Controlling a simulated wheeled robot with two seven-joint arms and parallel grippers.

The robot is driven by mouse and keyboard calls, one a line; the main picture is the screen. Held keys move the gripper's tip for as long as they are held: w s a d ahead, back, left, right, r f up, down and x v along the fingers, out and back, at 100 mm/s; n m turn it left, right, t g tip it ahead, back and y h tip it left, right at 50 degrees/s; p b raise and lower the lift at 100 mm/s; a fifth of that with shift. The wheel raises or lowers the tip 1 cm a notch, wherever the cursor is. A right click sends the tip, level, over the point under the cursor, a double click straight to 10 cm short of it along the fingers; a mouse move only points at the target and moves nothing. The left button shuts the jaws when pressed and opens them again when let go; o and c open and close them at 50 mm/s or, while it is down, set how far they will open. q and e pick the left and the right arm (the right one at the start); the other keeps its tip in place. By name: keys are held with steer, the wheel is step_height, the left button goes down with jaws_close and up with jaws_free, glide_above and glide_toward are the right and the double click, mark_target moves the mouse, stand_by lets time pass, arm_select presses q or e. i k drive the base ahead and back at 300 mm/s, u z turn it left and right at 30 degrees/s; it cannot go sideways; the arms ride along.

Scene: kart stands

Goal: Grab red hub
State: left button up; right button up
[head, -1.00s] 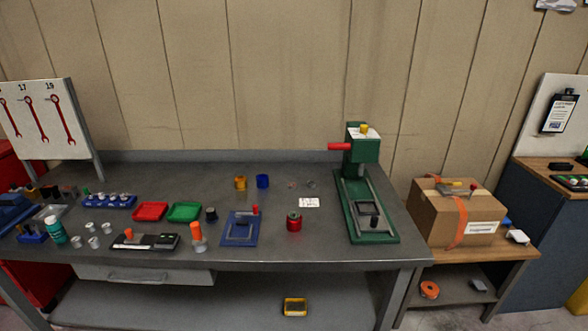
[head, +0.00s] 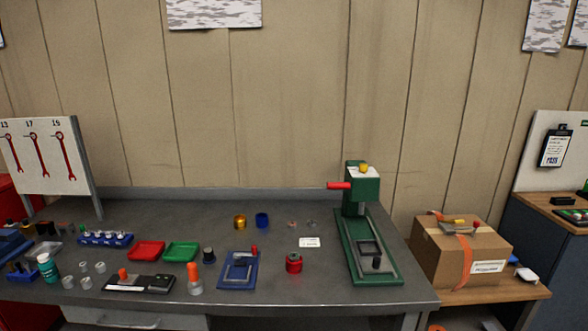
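The red hub (head: 294,263) is a short red cylinder with a dark top. It stands upright on the grey workbench (head: 330,295), right of the blue fixture plate (head: 238,270) and left of the green press (head: 366,245). Nothing touches it. Neither of my grippers shows in the head view.
A white label card (head: 309,242) lies behind the hub. Yellow (head: 240,222) and blue (head: 262,220) rings stand farther back. Red (head: 147,251) and green (head: 181,252) trays lie to the left. An orange-topped bottle (head: 194,278) stands near the front. Bench in front of the hub is clear.

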mark_target(292, 267)
steer(key=z, duration=1.95)
steer(key=i, duration=3.15)
steer(key=u, duration=3.1)
